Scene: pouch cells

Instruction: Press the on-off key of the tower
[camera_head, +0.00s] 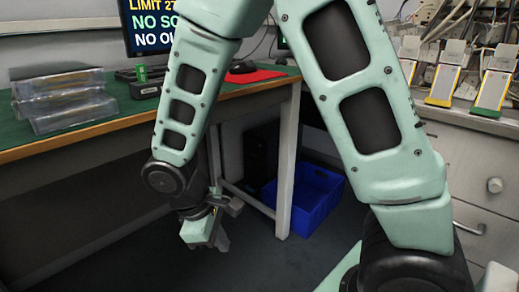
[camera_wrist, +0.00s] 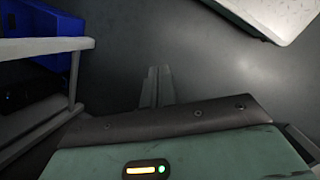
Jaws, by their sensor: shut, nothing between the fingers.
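A dark upright box that looks like the tower (camera_head: 262,152) stands under the desk, behind the desk's leg and beside a blue bin. It is in deep shadow, and I cannot make out its on-off key. My gripper (camera_head: 221,243) hangs low over the floor in front of the desk, apart from the tower. In the wrist view my gripper (camera_wrist: 157,88) shows two fingers together, pointing over bare grey floor, with nothing between them.
The blue bin (camera_head: 312,197) sits on the floor right of the desk leg (camera_head: 288,165); it also shows in the wrist view (camera_wrist: 35,42). A low pale bar (camera_head: 248,199) joins the desk's legs. Drawers (camera_head: 470,185) stand at the right. Floor under my gripper is clear.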

